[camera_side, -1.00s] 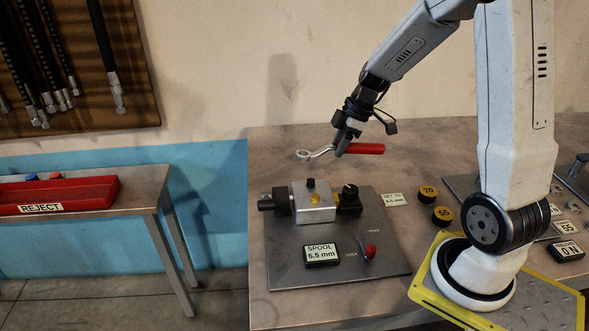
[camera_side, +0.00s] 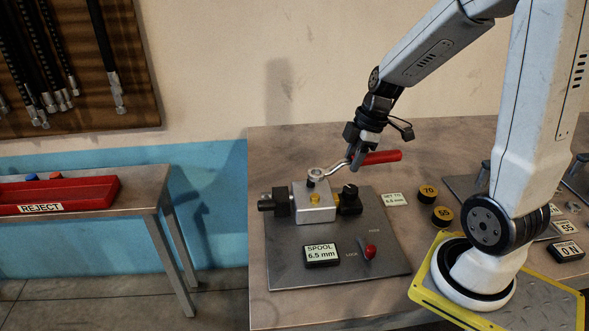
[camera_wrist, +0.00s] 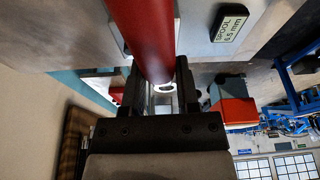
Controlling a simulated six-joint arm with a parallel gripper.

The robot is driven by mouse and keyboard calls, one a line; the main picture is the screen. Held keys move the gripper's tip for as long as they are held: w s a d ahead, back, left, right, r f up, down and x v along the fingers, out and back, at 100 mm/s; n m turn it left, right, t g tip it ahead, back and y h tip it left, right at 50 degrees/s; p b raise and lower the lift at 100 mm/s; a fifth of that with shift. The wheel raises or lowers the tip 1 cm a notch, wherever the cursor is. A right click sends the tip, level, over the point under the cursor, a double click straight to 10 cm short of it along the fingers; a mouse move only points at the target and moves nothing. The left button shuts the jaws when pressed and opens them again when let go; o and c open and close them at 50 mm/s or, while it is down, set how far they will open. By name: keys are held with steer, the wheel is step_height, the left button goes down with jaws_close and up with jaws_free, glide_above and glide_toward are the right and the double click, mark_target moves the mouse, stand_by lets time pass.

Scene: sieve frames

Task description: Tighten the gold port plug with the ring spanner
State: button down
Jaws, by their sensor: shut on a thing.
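My gripper (camera_side: 356,158) is shut on the ring spanner, near where its red handle (camera_side: 380,157) meets the steel shank. The spanner's ring end (camera_side: 317,174) points left and appears just above the black knob on top of the silver valve block (camera_side: 325,214). I cannot tell whether the ring touches the knob. The gold port plug (camera_side: 315,198) shows as a small gold spot on the block, below the ring and apart from it. In the wrist view the red handle (camera_wrist: 145,35) runs between my fingers (camera_wrist: 160,90), with the ring (camera_wrist: 165,88) partly hidden beyond.
The block sits on a grey plate (camera_side: 290,272) with a "SPOOL 6.5 mm" display (camera_side: 321,255) and a red-knobbed lever (camera_side: 370,252). Black discs marked 70 (camera_side: 428,191) and 55 (camera_side: 442,216) stand right. A red reject tray (camera_side: 90,193) is on the left table.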

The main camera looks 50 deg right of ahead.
steer(key=shift+f, duration=2.3)
steer(key=shift+w+d+f, duration=0.1)
steer(key=shift+w+f, duration=0.1)
steer(key=shift+f, duration=0.05)
steer(key=shift+w+d+n, duration=0.4)
steer(key=shift+w+n, duration=0.2)
steer(key=shift+n, duration=0.6)
steer(key=w+n, duration=0.1)
steer(key=w+n+g, duration=0.1)
steer(key=n, duration=0.1)
steer(key=shift+d+y, duration=0.4)
steer(key=shift+w+d+r+n+g, duration=0.1)
steer(key=shift+w+n+g, duration=0.4)
steer(key=shift+w+n, duration=0.65)
steer(key=shift+s+f, duration=0.25)
steer(key=shift+f, duration=0.8)
